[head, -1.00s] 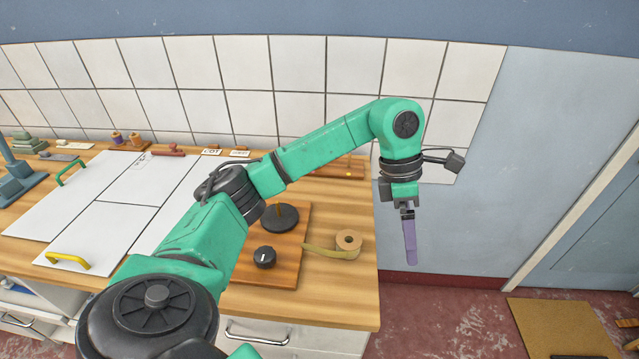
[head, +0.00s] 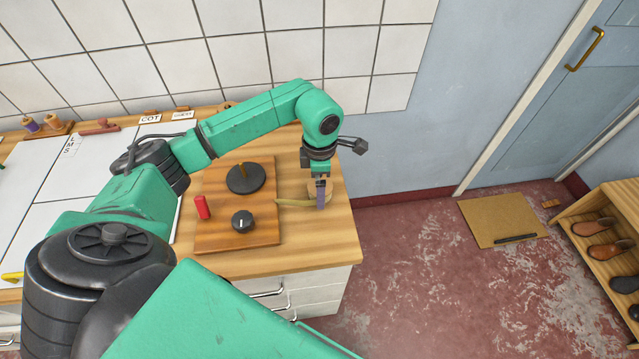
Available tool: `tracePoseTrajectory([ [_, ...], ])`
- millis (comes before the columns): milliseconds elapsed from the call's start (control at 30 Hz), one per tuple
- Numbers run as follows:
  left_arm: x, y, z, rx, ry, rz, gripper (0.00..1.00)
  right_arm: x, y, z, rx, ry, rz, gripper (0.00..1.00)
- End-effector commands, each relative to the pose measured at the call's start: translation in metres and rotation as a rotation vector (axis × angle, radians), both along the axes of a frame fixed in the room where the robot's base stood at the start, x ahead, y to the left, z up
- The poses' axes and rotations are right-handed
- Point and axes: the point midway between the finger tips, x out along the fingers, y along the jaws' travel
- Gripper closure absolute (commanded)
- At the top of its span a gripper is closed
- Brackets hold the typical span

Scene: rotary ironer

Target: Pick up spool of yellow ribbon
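The spool of yellow ribbon (head: 339,189) is a tan roll near the right end of the wooden worktop. Its olive-yellow tail (head: 293,203) lies out to the left. My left gripper (head: 321,196) points down at the spool, its purple fingers in front of it and hiding part of it. The fingers are seen edge-on and overlap, so their opening does not show. I cannot tell whether they touch the spool. My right gripper is not in view.
A wooden board (head: 245,261) with a black disc (head: 245,178), a black knob (head: 242,221) and a red piece (head: 202,207) lies left of the spool. The worktop (head: 345,252) ends just to its right. A tiled wall (head: 290,55) stands behind.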

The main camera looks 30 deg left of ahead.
Motion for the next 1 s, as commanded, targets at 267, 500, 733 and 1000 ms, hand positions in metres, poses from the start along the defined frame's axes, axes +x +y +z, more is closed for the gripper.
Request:
tracePoseTrajectory([
  [267,0.0,0.0,-0.008,-0.001,-0.001,0.0,0.08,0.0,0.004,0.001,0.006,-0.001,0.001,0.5],
  [500,0.0,0.0,-0.007,0.0,-0.001,0.0,0.88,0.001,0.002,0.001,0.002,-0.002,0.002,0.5],
  [733,0.0,0.0,-0.007,-0.001,-0.002,0.0,0.89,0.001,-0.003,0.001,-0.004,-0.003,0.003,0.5],
  [1000,0.002,0.0,0.024,-0.001,-0.008,-0.001,0.89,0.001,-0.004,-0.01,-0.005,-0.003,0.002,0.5],
])
